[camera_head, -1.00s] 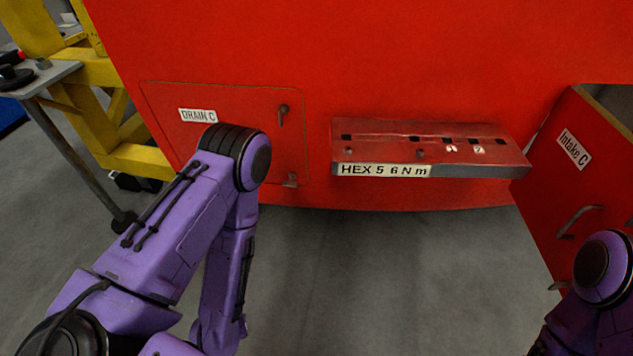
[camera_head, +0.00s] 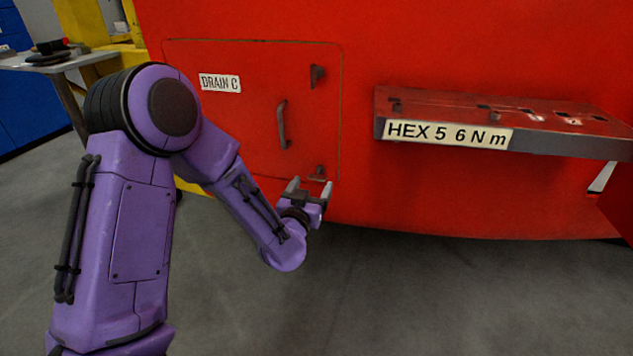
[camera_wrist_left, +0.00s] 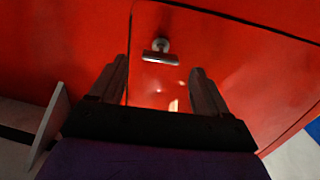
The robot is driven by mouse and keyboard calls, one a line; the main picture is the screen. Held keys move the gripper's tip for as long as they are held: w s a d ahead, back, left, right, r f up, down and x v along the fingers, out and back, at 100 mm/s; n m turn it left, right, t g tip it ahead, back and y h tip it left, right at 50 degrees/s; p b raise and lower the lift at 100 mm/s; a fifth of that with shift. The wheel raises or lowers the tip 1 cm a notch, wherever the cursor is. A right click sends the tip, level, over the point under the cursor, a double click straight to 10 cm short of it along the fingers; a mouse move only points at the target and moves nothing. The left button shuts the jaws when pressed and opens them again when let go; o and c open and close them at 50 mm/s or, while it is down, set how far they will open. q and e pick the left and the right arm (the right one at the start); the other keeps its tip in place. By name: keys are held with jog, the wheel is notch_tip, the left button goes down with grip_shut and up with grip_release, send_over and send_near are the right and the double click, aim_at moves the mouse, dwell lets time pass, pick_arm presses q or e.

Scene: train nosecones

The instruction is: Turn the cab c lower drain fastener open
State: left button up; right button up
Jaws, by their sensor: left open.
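The lower drain fastener (camera_head: 317,172) is a small grey piece at the lower right corner of the red DRAIN C panel (camera_head: 230,120). In the left wrist view the fastener (camera_wrist_left: 160,56) shows as a grey T-shaped handle with its bar nearly crosswise. My left gripper (camera_head: 310,185) is open just below and in front of the fastener. In the left wrist view its fingertips (camera_wrist_left: 157,70) stand either side of the fastener's line, with the handle beyond them. Contact is not visible. My right gripper is out of view.
An upper fastener (camera_head: 317,76) and a grey pull handle (camera_head: 283,124) are on the same panel. A red shelf labelled HEX 5 6 N m (camera_head: 450,134) juts out at the right. A grey table (camera_head: 60,60) stands at the back left. The floor below is clear.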

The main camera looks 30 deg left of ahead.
aim_at(316, 179)
pick_arm(q)
jog(key=x, duration=0.5)
jog(key=shift+w+a, duration=0.15)
jog(key=shift+w, duration=0.05)
jog(key=c, duration=1.1)
jog(key=shift+o, duration=0.2)
